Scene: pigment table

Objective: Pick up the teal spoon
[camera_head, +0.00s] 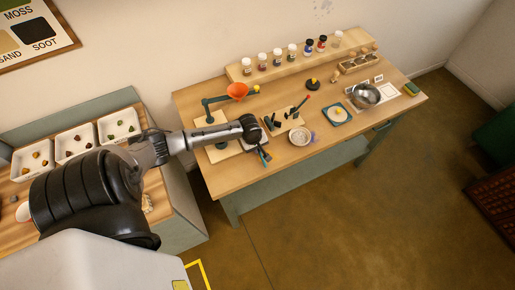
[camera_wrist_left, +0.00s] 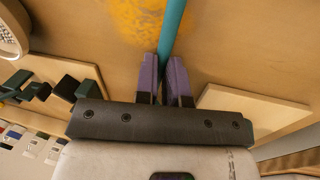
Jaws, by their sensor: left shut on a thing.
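The teal spoon's handle (camera_wrist_left: 173,28) runs up out of the left wrist view from between the purple-padded fingers of my left gripper (camera_wrist_left: 166,75). The gripper is shut on the handle. The spoon's bowl end is not visible there. In the head view my left gripper (camera_head: 262,153) is over the front edge of the wooden table (camera_head: 235,185), and a small teal piece of the spoon (camera_head: 265,159) shows at its tip. Whether the spoon touches the table I cannot tell. My right gripper is not in view.
A spoon stand (camera_head: 285,119) with a red-tipped tool and a white round sieve (camera_head: 299,136) lie close to the right. An orange funnel (camera_head: 237,90) on a teal stand is behind the gripper. Jars (camera_head: 291,51) line the back shelf. Orange-yellow powder (camera_wrist_left: 130,18) marks the wood.

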